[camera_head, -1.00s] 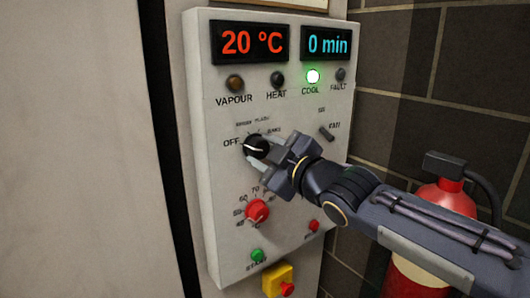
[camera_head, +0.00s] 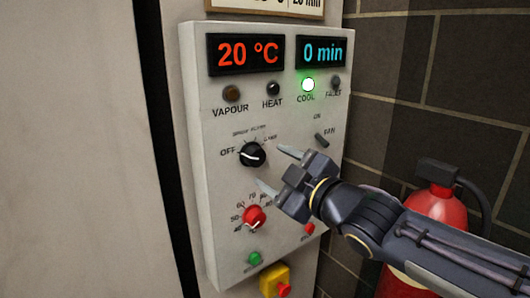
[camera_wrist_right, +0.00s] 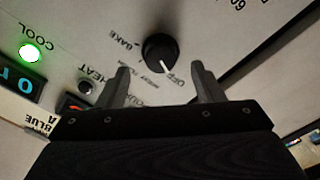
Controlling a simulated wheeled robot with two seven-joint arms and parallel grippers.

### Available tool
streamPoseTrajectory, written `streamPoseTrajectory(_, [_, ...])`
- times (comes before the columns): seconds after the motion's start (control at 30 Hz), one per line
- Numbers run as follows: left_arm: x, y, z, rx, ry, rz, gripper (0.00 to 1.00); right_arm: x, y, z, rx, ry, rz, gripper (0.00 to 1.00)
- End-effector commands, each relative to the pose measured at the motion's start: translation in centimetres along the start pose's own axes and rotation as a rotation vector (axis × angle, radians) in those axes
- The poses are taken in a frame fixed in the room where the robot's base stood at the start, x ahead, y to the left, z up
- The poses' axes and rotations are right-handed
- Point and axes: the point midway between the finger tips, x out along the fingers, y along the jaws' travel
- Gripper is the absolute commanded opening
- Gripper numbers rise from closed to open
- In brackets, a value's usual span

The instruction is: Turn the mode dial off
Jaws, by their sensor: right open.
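The black mode dial (camera_head: 252,154) is on the white control panel, below the lamps. Its white pointer line faces left, roughly toward the OFF label. In the right wrist view the dial (camera_wrist_right: 158,46) also has its white mark toward the OFF print. My right gripper (camera_head: 276,168) is open and empty, to the right of and below the dial, its fingers apart from it. In the wrist view its two fingertips (camera_wrist_right: 160,68) stand on either side below the dial, with a gap. My left gripper is not in view.
A red dial (camera_head: 254,216), green button (camera_head: 255,258), red button (camera_head: 309,229) and small switch (camera_head: 321,140) share the panel. The COOL lamp (camera_head: 308,85) glows green. A yellow box with a red button (camera_head: 275,281) sits below. A red extinguisher (camera_head: 437,210) stands right.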

Motion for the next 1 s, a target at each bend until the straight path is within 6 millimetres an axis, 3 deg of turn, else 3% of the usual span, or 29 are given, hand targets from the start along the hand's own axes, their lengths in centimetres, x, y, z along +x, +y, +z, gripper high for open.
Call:
streamPoseTrajectory(0.03, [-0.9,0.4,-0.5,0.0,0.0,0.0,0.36,-0.9,0.4,-0.3,-0.002,-0.004,0.0,0.61])
streamPoseTrajectory(0.2, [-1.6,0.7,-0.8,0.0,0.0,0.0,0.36,-2.6,0.2,-0.2,-0.002,-0.001,0.0,0.61])
streamPoseTrajectory(0.63, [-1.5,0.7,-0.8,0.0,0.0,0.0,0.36,-3.4,0.1,0.7,0.016,-0.026,0.004,0.61])
streamPoseTrajectory(0.77, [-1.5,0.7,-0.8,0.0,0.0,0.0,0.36,-6.2,0.3,4.5,0.128,-0.186,0.033,0.61])
streamPoseTrajectory(0.87, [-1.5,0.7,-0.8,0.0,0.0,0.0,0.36,-10.7,-0.4,9.4,0.306,-0.395,0.067,0.61])
streamPoseTrajectory(1.0, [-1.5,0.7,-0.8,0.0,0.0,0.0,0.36,-18.9,-4.2,15.3,0.642,-0.69,0.105,0.61])
